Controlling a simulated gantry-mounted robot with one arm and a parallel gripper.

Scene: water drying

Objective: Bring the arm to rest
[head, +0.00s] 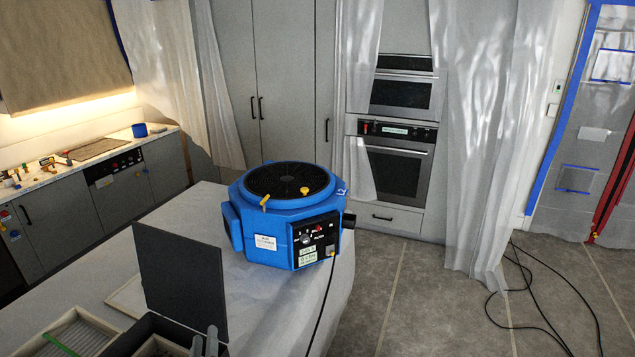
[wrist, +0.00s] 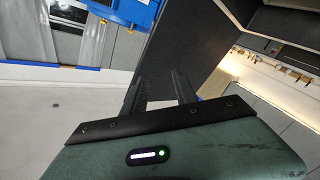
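My gripper (wrist: 158,88) shows in the wrist view with its two dark fingers apart and nothing visible between them. A large dark panel fills the view behind the fingers. The blue machine (wrist: 125,10) is at the top left of that view, apart from the fingers. In the head view, the blue drying machine (head: 285,215) stands on the sheet-covered counter (head: 190,215), with a round black grille on top and a control panel on its side. I cannot clearly make out my gripper in the head view.
An open black case (head: 185,270) with its lid upright stands at the front of the counter, beside a tray (head: 75,335). Two grey upright pieces at the case are cut off by the frame edge. A black cable (head: 322,300) hangs from the machine. Floor (head: 440,300) at right is mostly clear.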

